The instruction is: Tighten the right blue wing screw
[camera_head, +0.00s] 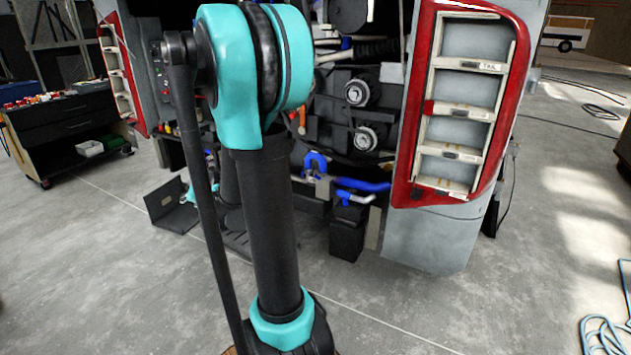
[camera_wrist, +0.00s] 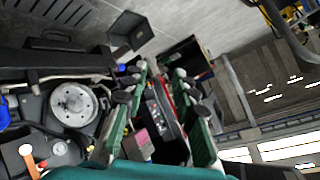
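In the head view a blue arched part (camera_head: 316,160) stands in the open engine bay, just right of my arm. It may be a wing screw, but it is too small to be sure. In the wrist view a blue piece (camera_wrist: 4,112) is cut by the left edge, beside a round metal pulley (camera_wrist: 73,104). I cannot tell which blue piece is the right wing screw. My gripper (camera_wrist: 160,80) shows its green fingers spread apart in the wrist view, with no blue piece between them. The gripper does not show in the head view.
A blue pipe (camera_head: 362,185) runs low in the bay, with pulleys (camera_head: 358,92) above it. A red-framed light panel (camera_head: 470,65) borders the bay on the right. A tool cart (camera_head: 70,125) stands far left. The concrete floor (camera_head: 400,305) in front is open.

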